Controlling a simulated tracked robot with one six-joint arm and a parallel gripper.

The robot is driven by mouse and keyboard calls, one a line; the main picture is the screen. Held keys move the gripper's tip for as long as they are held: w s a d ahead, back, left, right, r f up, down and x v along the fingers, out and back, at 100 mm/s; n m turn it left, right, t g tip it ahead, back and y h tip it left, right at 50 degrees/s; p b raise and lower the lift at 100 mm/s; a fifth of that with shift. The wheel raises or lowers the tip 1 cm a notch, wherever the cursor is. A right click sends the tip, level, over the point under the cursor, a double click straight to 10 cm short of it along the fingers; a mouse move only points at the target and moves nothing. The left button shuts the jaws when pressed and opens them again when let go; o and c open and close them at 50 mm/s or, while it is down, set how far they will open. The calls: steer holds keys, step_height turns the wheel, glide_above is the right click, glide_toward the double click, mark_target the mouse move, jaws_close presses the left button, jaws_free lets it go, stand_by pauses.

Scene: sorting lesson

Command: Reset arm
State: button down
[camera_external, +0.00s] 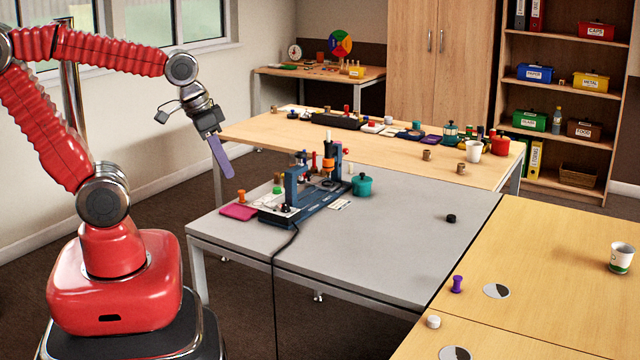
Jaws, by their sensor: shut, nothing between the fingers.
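My red arm stands at the left of the external view, bent at its elbow. My gripper (221,157) hangs in the air at the end of it, pointing down and slightly right. Its purplish fingers are together with nothing between them. It is left of and above the grey table (390,255), apart from everything on it.
The grey table holds a blue machine (318,190) with a cable, a pink pad (239,212), a teal pot (362,185) and a black cap (451,218). A wooden table (530,265) at right holds a purple piece (457,284) and a white cup (621,256).

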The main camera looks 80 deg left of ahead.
steer(key=shift+m+t+h, duration=0.3)
steer(key=shift+m+t, duration=0.5)
steer(key=shift+m, duration=0.1)
steer(key=d+r, duration=0.2)
steer(key=d, duration=0.1)
steer(key=d+r, duration=0.1)
steer(key=shift+s+d+r, duration=0.3)
steer(key=shift+s, duration=0.05)
